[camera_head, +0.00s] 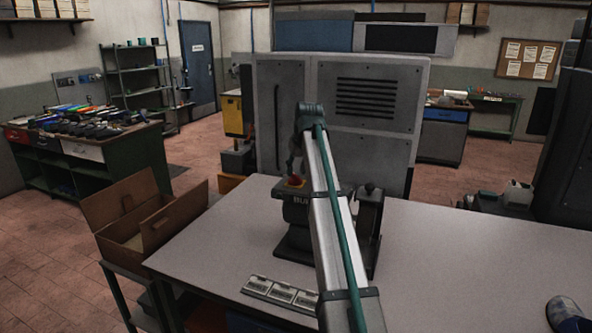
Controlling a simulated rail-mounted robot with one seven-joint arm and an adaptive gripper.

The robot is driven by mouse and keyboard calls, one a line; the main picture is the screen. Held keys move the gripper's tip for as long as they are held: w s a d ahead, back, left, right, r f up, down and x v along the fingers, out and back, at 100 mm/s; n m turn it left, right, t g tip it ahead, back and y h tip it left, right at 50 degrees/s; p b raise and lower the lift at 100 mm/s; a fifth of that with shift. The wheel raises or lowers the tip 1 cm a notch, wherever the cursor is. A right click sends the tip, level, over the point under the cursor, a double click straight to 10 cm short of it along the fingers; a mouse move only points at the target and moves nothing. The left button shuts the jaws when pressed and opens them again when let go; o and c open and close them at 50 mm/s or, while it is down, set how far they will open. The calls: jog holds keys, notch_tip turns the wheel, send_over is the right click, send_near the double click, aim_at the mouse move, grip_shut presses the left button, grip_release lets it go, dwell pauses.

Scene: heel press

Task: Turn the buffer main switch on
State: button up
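The buffer (298,213) is a dark machine on the grey table, with part of a white label reading "BU" on its front. A red knob on a yellow plate (293,182), which looks like its main switch, sits on top at the left. Its on or off position is too small to tell. My arm crosses in front of the buffer and hides its middle. My gripper (295,165) seems to hang from the arm's far end, just above the red knob. It is small and partly hidden; I cannot tell whether the fingers are open or touch the knob.
A tall grey cabinet (365,125) stands close behind the buffer.

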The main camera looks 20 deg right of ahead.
jog(key=shift+x, duration=1.2)
jog(key=shift+c, duration=0.3)
grip_shut()
